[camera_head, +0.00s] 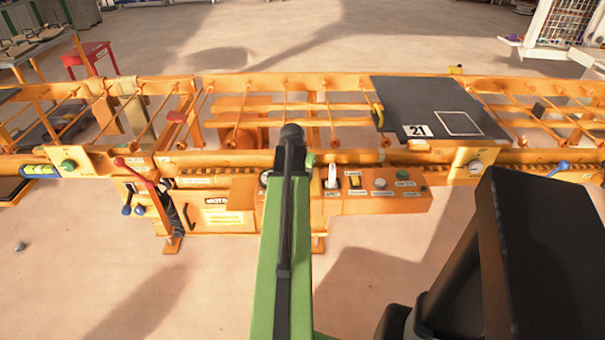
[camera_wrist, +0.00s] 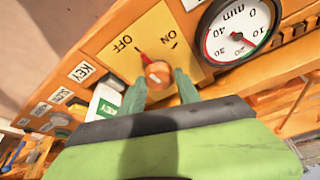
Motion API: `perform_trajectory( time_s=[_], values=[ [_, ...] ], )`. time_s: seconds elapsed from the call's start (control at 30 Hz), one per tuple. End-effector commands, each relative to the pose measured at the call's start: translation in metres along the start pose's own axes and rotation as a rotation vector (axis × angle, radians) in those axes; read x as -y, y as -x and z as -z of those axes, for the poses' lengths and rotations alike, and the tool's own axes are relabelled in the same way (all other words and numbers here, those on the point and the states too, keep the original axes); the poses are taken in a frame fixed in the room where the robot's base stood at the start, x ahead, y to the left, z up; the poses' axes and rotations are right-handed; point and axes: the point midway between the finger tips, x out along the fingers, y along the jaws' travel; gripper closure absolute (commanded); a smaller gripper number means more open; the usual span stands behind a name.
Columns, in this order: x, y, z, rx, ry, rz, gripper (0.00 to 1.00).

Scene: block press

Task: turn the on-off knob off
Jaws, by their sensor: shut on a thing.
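The on-off knob (camera_wrist: 157,70) is orange with a red pointer and sits on a yellow plate (camera_wrist: 158,28) marked OFF and ON in the wrist view. The pointer is turned up and left, nearer the OFF mark than the ON mark. My gripper (camera_wrist: 161,77) has its two green fingers on either side of the knob and is shut on it. In the head view my green arm hides the knob and the fingers.
A round mm gauge (camera_wrist: 239,31) stands close to the right of the plate. A white key switch (camera_wrist: 104,103) is close to the left finger. In the head view the orange press frame (camera_head: 230,200) carries a dark plate marked 21 (camera_head: 425,95).

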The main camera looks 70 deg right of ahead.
Motion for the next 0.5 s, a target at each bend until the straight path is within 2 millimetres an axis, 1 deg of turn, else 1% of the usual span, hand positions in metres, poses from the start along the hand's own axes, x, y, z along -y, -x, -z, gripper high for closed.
perform_trajectory(
  time_s=[0.1,0.13,0.2,0.27,0.3,0.5],
  values=[
    [0.0005,-0.0002,0.0002,-0.001,0.001,0.001,1.00],
    [0.0005,-0.0002,0.0002,-0.001,0.001,0.000,0.58],
    [0.0005,-0.0002,0.0001,-0.001,0.001,0.000,0.49],
    [0.0005,-0.0002,0.0001,-0.001,0.001,0.000,0.41],
    [0.0004,-0.0001,0.0001,-0.001,0.001,0.000,0.40],
    [0.0004,-0.0001,0.0001,-0.001,0.001,0.000,0.40]
  ],
)
